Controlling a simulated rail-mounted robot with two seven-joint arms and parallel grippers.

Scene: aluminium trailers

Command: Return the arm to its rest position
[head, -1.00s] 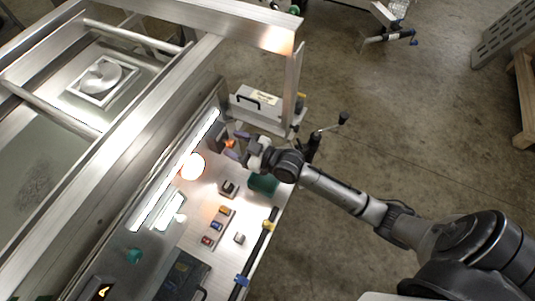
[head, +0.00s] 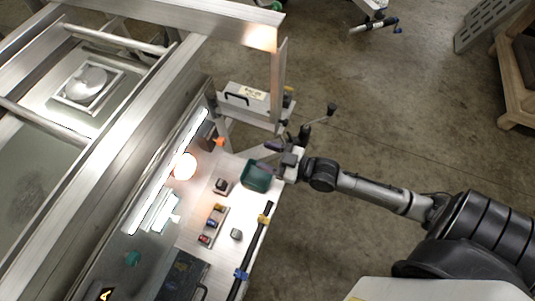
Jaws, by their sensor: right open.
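My right arm comes in from the right, and its gripper (head: 272,158) is over the right edge of the lit workbench (head: 226,262). The jaws are open, with dark purple fingertips pointing left, and I see nothing held between them. The gripper is just above and beside a green bin (head: 256,177) at the bench edge; whether they touch cannot be told. The bin's inside is partly visible. My left gripper is not in the picture.
A lever with a black knob (head: 331,109) stands close behind the gripper. A grey box with a black handle (head: 242,100) is beyond the bench. Small coloured blocks (head: 213,225) and a dark rail (head: 254,240) lie in front.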

